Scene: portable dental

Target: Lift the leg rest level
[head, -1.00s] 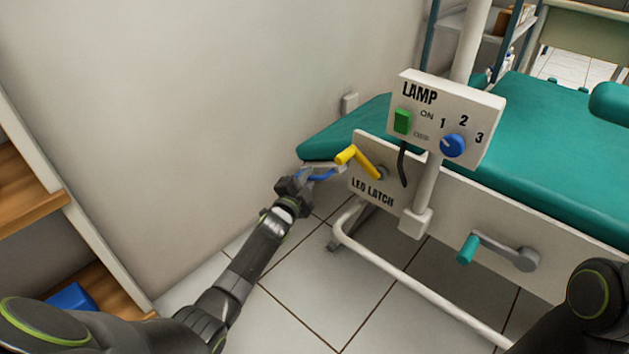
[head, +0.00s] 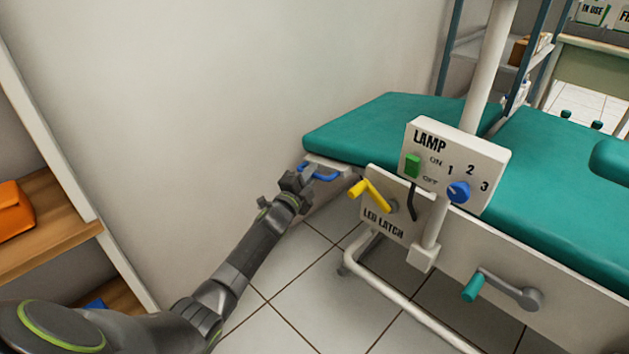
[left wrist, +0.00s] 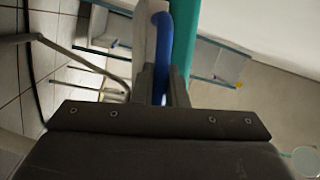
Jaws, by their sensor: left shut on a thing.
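The green padded leg rest (head: 380,128) is at the left end of the dental chair, and its top looks about level with the seat pad. A blue handle (head: 322,175) sits under its near left edge. My left gripper (head: 306,174) is shut on the blue handle; in the left wrist view the blue handle (left wrist: 162,60) runs between the fingers (left wrist: 162,88), beside the green pad edge (left wrist: 184,40). The yellow leg latch lever (head: 368,193) stands out from the panel marked LEG LATCH (head: 383,222). My right gripper is not in view.
The lamp box (head: 455,168) on a white post stands in front of the chair. A teal-handled crank (head: 500,288) sticks out of the side panel. A wooden shelf (head: 45,250) stands at the left. The tiled floor between is clear.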

